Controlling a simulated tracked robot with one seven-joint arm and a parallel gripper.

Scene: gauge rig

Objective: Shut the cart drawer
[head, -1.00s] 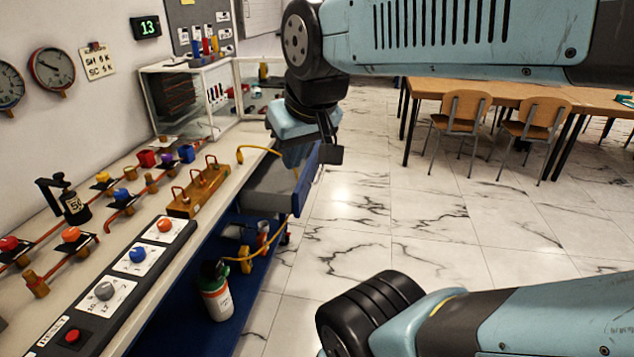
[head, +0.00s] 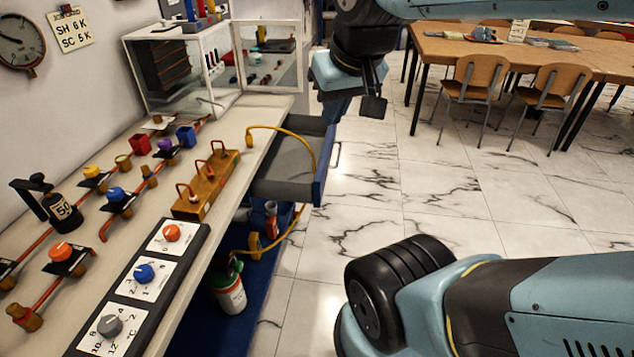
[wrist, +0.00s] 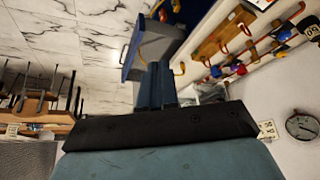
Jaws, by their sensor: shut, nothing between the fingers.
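The cart drawer (head: 283,172) stands open under the bench top, sticking out to the right, with a grey inside and a blue front (head: 325,165) with a handle. It also shows in the wrist view (wrist: 158,45), just beyond my fingers. My gripper (head: 334,112) is at the far end of the drawer in the head view, partly hidden by my wrist. In the wrist view my gripper (wrist: 160,68) has its two blue fingers together, with nothing between them. Whether the fingertips touch the drawer I cannot tell.
A yellow hose (head: 312,148) loops from the bench top over the open drawer; another stretch reaches a gas bottle (head: 229,290) on the blue lower shelf. A glass cabinet (head: 170,70) with an open door stands behind. The marble floor (head: 385,190) to the right is clear up to the chairs.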

